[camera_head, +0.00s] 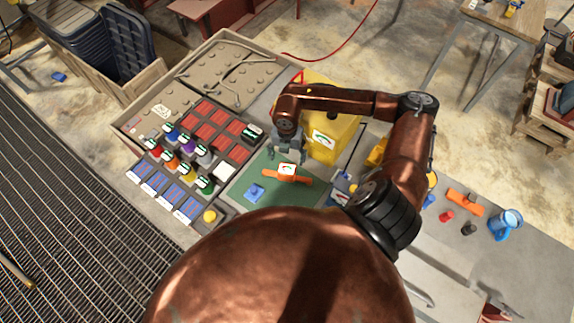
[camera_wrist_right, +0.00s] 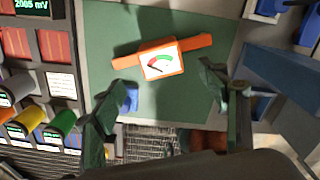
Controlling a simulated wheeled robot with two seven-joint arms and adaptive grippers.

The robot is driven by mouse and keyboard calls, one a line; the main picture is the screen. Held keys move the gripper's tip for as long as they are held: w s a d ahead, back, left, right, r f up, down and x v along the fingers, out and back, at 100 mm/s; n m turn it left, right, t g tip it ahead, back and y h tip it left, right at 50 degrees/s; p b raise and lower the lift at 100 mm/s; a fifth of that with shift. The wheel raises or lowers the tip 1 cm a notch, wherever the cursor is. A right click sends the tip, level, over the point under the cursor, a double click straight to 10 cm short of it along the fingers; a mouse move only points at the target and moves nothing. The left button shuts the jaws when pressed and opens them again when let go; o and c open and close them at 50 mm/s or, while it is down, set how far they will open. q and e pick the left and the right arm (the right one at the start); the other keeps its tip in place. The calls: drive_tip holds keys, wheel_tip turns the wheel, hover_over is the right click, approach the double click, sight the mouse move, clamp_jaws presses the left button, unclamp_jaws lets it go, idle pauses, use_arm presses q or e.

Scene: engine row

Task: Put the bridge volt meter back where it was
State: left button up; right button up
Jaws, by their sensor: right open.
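The bridge volt meter is most likely the orange bar-shaped piece with a white dial (camera_head: 299,177). It lies on the green mat (camera_head: 282,200), and it also shows in the right wrist view (camera_wrist_right: 190,46), lying slightly tilted. My right gripper (camera_head: 287,158) is just above and behind the meter. In the right wrist view its two dark fingers (camera_wrist_right: 163,79) are spread wide, with the dial between and beyond them. Nothing is held. I cannot tell the exact height gap. My left gripper is not in view.
A blue piece (camera_head: 254,192) lies on the mat left of the meter. A yellow box with a dial (camera_head: 338,143) stands close behind. Left is a panel with red tiles (camera_head: 203,110) and coloured knobs. Right, the grey bench holds another orange piece (camera_head: 463,203) and a blue cup (camera_head: 506,222).

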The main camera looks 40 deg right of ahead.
sight(287, 168)
drive_tip(key=shift+r, duration=1.7)
drive_tip(key=shift+f, duration=0.1)
wheel_tip(287, 168, down, 12)
drive_tip(key=p, duration=0.2)
drive_tip(key=shift+p, duration=0.3)
drive_tip(key=shift+w+r, duration=0.1)
drive_tip(key=shift+r, duration=0.2)
drive_tip(key=shift+r+b, duration=0.75)
drive_tip(key=shift+r, duration=0.1)
drive_tip(key=shift+a+r, duration=0.1)
drive_tip(key=shift+r, duration=0.5)
drive_tip(key=shift+f, duration=0.1)
